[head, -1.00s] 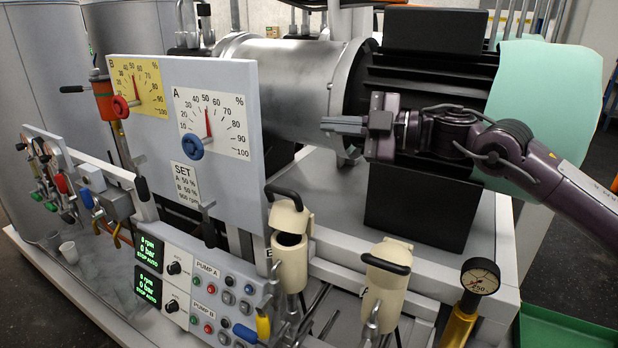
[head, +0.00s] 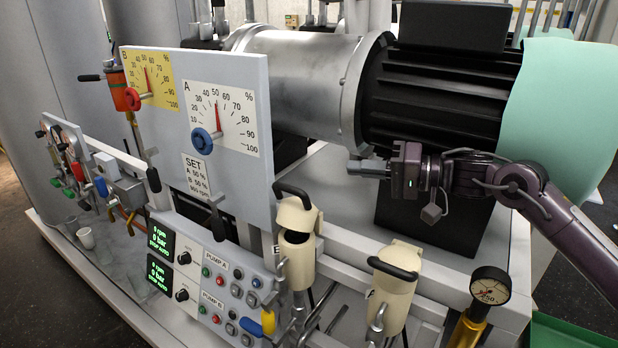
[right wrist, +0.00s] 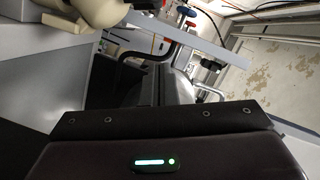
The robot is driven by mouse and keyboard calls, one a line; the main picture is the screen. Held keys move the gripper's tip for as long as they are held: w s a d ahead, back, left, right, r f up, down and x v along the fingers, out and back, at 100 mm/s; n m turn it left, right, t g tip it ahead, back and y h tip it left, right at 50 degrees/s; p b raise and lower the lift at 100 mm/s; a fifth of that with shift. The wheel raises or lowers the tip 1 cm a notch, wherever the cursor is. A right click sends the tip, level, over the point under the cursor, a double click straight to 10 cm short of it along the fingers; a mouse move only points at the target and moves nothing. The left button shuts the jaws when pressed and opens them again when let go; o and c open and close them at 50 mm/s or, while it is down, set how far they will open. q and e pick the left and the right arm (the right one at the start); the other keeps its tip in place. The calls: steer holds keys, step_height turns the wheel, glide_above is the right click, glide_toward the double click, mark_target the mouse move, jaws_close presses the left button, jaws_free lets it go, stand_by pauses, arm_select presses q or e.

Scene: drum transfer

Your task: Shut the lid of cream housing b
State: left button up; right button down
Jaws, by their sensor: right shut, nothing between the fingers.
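Cream housing b (head: 300,262) stands at the front, right of the gauge panel, with a partly covered letter beside it. Its cream lid (head: 297,214) is raised, with a black handle on it, and the dark opening below shows. My right gripper (head: 354,168) is shut and empty, pointing left, above and to the right of this lid in the picture, apart from it. In the right wrist view a cream part (right wrist: 95,12) shows at the top left; I cannot tell which housing it belongs to. My left gripper is not in view.
A second cream housing (head: 394,298) with its lid down stands to the right. A pressure gauge (head: 490,286) is beyond it. The gauge panel (head: 225,75) rises at the left, the pump control panel (head: 215,285) below it. The black motor (head: 440,90) is behind my gripper.

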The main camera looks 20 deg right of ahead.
steer(key=p, duration=0.4)
glide_above(307, 203)
steer(key=w+d, duration=0.3)
steer(key=shift+s+a+f, duration=0.1)
steer(key=shift+a+f, duration=0.05)
steer(key=shift+f, duration=0.1)
steer(key=shift+s+a+f, duration=0.7)
steer(key=shift+s+a+f+p, duration=0.35)
steer(key=shift+s+a, duration=0.2)
steer(key=shift+f, duration=0.1)
